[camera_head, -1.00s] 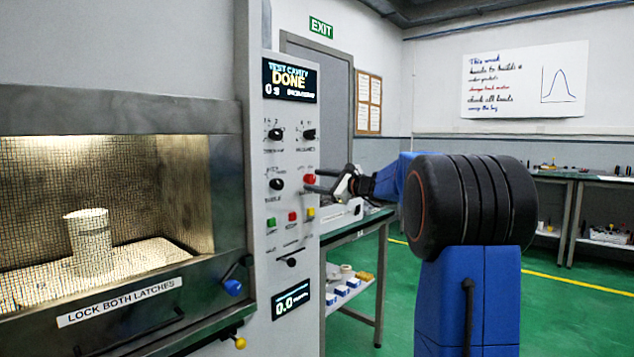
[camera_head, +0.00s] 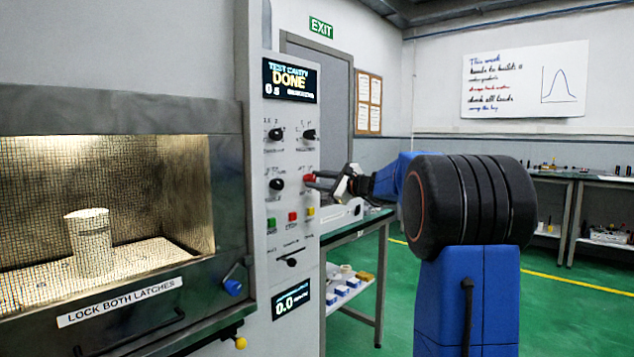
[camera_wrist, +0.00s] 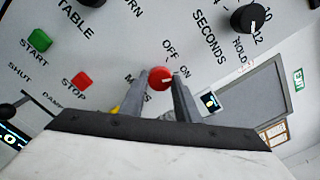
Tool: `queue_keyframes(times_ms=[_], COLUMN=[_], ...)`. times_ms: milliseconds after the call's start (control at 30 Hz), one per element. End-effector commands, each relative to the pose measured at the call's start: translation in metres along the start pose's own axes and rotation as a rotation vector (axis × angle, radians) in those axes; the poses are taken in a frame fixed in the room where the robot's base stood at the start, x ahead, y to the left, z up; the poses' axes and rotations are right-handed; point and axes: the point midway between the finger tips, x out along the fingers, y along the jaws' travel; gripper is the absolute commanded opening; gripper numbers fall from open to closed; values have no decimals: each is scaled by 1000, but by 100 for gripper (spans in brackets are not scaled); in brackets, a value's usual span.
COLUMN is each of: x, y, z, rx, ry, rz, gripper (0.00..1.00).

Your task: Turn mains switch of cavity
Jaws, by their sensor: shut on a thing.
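The mains switch (camera_wrist: 159,78) is a round red knob with a pale mark, under the words OFF and ON in the wrist view. It also shows in the head view (camera_head: 309,178) on the right side of the cavity's control panel (camera_head: 290,130). My gripper (camera_wrist: 160,84) has its two grey fingers on either side of the red knob and is shut on it. In the head view my gripper (camera_head: 318,180) reaches the panel from the right. The cavity (camera_head: 115,205) is lit, with a pale cylinder (camera_head: 91,240) inside, and its display (camera_head: 289,80) reads DONE.
Green START (camera_wrist: 41,40) and red STOP (camera_wrist: 80,80) buttons and a black SECONDS knob (camera_wrist: 249,19) sit near the switch. A blue latch handle (camera_head: 233,287) is on the door. A bench (camera_head: 355,225) stands behind my arm.

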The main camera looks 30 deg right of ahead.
Motion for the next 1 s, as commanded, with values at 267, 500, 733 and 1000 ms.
queue_keyframes(times_ms=[267,500,733,1000], x=[0,0,0,0], y=[1,0,1,1], z=[-1,-1,-1,-1], rx=[-225,-455,-658,-837], ry=[1,1,1,1], rz=[2,2,2,3], gripper=[7,7,7,7])
